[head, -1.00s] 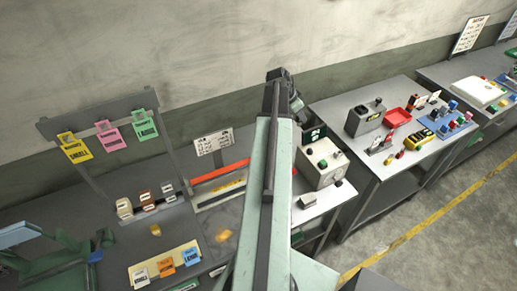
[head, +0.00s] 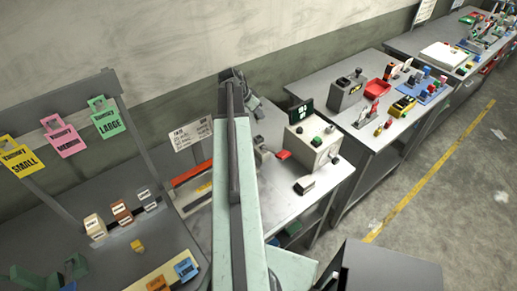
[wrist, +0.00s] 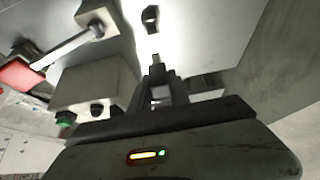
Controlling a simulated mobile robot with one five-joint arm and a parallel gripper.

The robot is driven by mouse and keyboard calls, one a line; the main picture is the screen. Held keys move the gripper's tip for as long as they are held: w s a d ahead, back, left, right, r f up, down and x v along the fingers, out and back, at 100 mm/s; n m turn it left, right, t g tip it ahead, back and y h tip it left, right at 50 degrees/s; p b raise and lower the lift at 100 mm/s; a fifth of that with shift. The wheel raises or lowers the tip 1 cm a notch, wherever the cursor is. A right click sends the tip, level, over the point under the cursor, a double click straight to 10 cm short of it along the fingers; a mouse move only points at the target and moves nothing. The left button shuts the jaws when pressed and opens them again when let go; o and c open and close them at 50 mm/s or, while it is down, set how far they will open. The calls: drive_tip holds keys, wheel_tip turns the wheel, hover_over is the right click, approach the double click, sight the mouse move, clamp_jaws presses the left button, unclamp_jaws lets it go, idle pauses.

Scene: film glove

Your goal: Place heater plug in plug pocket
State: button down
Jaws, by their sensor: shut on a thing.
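My gripper (head: 248,97) reaches over the back of the middle bench, beside the cream control box (head: 312,142). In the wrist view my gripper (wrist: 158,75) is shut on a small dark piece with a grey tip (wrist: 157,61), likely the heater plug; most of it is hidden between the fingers. Just beyond the tip, a small dark ring-like fitting (wrist: 151,16) shows against the pale surface; it may be the plug pocket, but I cannot tell for sure. A gap shows between the held piece and this fitting. In the head view my arm hides the plug.
In the wrist view a metal lever with a red handle (wrist: 20,74) lies left, near a cream box (wrist: 95,85). In the head view a white sign (head: 192,133) stands left of my arm. A second bench with a red tray (head: 377,92) stands right.

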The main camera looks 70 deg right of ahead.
wheel_tip(320, 180, down, 11)
drive_tip(key=b, duration=1)
drive_tip(key=shift+s+f, duration=0.1)
drive_tip(key=shift+r, duration=0.25)
drive_tip(key=shift+f, duration=0.15)
drive_tip(key=c, duration=1.2)
unclamp_jaws()
drive_tip(key=shift+c, duration=0.2)
drive_tip(key=shift+r, duration=0.25)
drive_tip(key=p+v, duration=0.6)
drive_tip(key=v, duration=0.1)
drive_tip(key=shift+r+p, duration=0.15)
drive_tip(key=shift+p, duration=0.2)
